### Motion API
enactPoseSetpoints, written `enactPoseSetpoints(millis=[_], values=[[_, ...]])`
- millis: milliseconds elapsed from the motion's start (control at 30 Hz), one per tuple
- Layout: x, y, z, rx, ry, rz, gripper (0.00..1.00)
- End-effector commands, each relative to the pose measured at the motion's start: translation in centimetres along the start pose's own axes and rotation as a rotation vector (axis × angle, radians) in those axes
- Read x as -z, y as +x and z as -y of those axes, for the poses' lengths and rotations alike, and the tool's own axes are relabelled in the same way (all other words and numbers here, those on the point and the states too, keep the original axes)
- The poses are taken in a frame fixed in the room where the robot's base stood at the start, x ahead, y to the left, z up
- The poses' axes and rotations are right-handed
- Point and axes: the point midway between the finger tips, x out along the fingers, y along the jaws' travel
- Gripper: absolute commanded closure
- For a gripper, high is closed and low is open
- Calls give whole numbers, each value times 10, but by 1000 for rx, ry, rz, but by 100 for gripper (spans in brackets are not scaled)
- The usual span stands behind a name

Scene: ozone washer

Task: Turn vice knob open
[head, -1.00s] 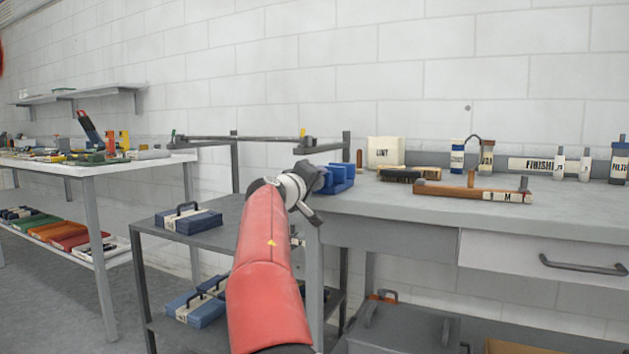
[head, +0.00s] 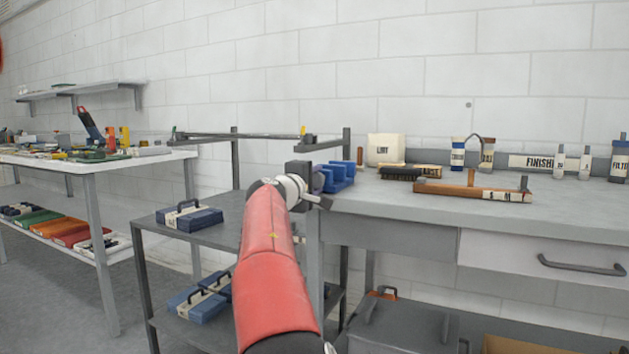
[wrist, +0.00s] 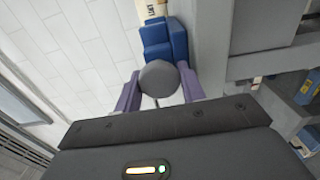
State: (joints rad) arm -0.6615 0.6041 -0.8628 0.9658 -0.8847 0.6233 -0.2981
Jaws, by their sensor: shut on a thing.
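The blue vice (head: 340,173) sits at the left end of the grey workbench, partly hidden behind my gripper in the head view. In the wrist view the vice (wrist: 164,38) lies just beyond a round grey knob (wrist: 158,76). My gripper (wrist: 160,84) has its two purple fingers on either side of the knob and is shut on it. In the head view my gripper (head: 312,182) is at the near side of the vice, and the knob is hidden there.
The workbench (head: 400,210) holds a wooden-handled tool (head: 450,190), a brush (head: 400,173) and a cream lint box (head: 385,150) right of the vice. A lower grey cart (head: 215,237) with blue cases stands to the left. A white wall is behind.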

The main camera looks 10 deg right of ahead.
Motion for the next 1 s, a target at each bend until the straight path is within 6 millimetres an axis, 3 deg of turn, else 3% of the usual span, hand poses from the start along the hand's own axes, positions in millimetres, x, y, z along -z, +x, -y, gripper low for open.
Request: enactPoseSetpoints(millis=[333, 367, 500, 867, 1000], values=[[1, 0, 0, -1, -3, -3, 83], [1, 0, 0, -1, -3, -3, 59], [1, 0, 0, -1, -3, -2, 44], [0, 0, 1, 1, 10, 0, 44], [1, 0, 2, 0, 110, 0, 44]])
